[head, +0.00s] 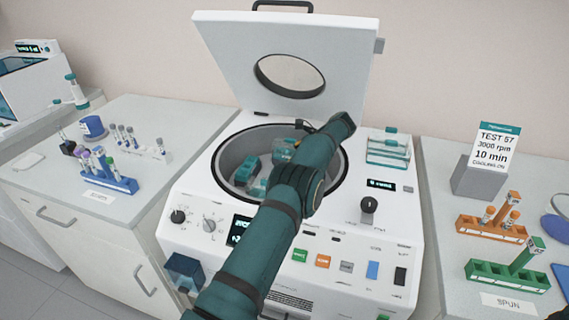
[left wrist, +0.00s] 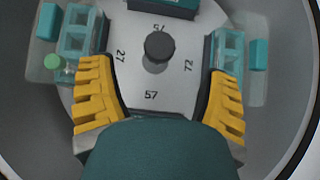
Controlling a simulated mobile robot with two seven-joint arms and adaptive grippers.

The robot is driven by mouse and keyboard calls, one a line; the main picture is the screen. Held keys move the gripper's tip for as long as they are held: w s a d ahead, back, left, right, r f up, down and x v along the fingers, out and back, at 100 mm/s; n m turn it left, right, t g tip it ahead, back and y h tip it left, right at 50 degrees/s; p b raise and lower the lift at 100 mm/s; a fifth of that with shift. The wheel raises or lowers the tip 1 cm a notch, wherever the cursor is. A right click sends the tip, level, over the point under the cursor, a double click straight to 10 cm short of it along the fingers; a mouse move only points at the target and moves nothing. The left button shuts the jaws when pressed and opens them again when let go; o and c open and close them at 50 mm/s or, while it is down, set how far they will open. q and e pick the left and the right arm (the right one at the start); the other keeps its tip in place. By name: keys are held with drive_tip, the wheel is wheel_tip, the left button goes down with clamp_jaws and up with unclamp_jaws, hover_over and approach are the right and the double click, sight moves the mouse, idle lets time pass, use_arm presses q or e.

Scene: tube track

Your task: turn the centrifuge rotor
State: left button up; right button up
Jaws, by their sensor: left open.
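The centrifuge (head: 215,190) stands in the middle of the head view with its lid (head: 335,65) raised. In the left wrist view, the grey rotor plate (left wrist: 130,80) bears a dark round hub (left wrist: 158,47) and printed numbers, among them 27, 57 and 72. Teal buckets sit around it, one at the left (left wrist: 80,30), one at the right (left wrist: 228,50) and one at the top (left wrist: 165,5). My left gripper (left wrist: 158,72) is open over the rotor, its yellow fingers spread near the side buckets. Whether they touch is unclear. My arm hides the gripper in the head view. My right gripper is out of view.
A blue tube rack (head: 118,185) and a white rack (head: 150,152) stand on the left counter. Orange (head: 480,230) and green (head: 505,277) racks stand on the right counter, by a sign (head: 492,145) reading 3000 rpm, 10 min. The bowl wall (head: 233,150) surrounds the rotor.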

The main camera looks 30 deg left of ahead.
use_arm(q)
drive_tip(key=shift+v, duration=2.2)
drive_tip(key=shift+s+f, duration=0.1)
drive_tip(key=shift+s, duration=0.05)
